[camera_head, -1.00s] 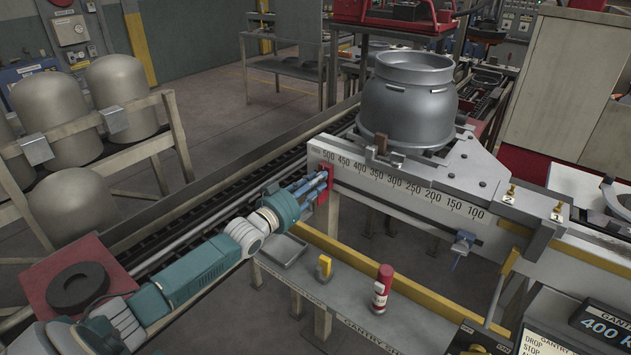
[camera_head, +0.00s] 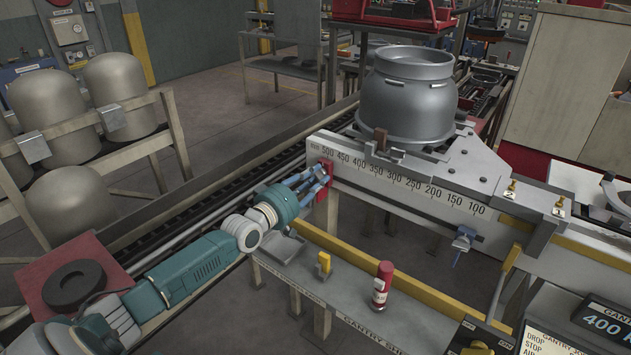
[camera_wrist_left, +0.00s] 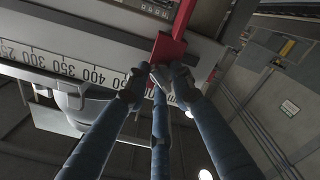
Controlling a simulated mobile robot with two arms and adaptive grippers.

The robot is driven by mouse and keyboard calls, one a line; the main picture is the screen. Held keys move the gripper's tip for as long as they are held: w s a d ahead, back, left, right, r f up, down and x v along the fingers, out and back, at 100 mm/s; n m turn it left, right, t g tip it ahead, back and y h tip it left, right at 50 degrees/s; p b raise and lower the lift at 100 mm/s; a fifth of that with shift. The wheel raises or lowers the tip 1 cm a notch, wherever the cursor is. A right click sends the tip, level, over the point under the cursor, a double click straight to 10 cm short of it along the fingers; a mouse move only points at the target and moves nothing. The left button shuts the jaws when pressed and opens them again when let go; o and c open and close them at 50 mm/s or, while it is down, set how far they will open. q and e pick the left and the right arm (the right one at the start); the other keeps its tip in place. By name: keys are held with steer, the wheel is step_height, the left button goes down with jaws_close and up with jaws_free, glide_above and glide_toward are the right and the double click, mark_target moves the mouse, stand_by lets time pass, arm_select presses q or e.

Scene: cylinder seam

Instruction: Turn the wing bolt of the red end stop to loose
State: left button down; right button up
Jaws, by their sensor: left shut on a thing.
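The red end stop (camera_head: 325,181) sits at the left end of the scale rail, near the 500 mark. It also shows in the left wrist view as a red block (camera_wrist_left: 167,49) with a red bar rising from it. My left gripper (camera_head: 318,182), with blue fingers, is up against its front face. In the left wrist view the three fingertips (camera_wrist_left: 158,80) close together just below the red block, around the wing bolt. The fingertips hide most of the bolt, and I cannot tell its angle. My right gripper is not in view.
A large grey vessel (camera_head: 408,98) stands behind the scale rail (camera_head: 400,192). Below, a shelf (camera_head: 352,296) carries a red bottle (camera_head: 382,284), a yellow item (camera_head: 324,264) and a grey tray (camera_head: 284,248). A blue fitting (camera_head: 463,240) hangs under the rail at right.

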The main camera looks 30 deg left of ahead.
arm_select(q)
steer(key=n+b, duration=0.1)
steer(key=n, duration=0.3)
steer(key=shift+n, duration=0.3)
steer(key=shift+r+n+b, duration=0.15)
steer(key=shift+n+b, duration=0.2)
steer(key=shift+n, duration=0.25)
steer(key=shift+a+r, duration=0.1)
steer(key=shift+r, duration=0.1)
steer(key=c, duration=1.7)
jaws_free()
steer(key=shift+f, duration=0.15)
steer(key=shift+s, duration=0.2)
steer(key=s, duration=0.7)
steer(key=s+a, duration=0.1)
steer(key=s, duration=0.3)
steer(key=shift+s, duration=0.25)
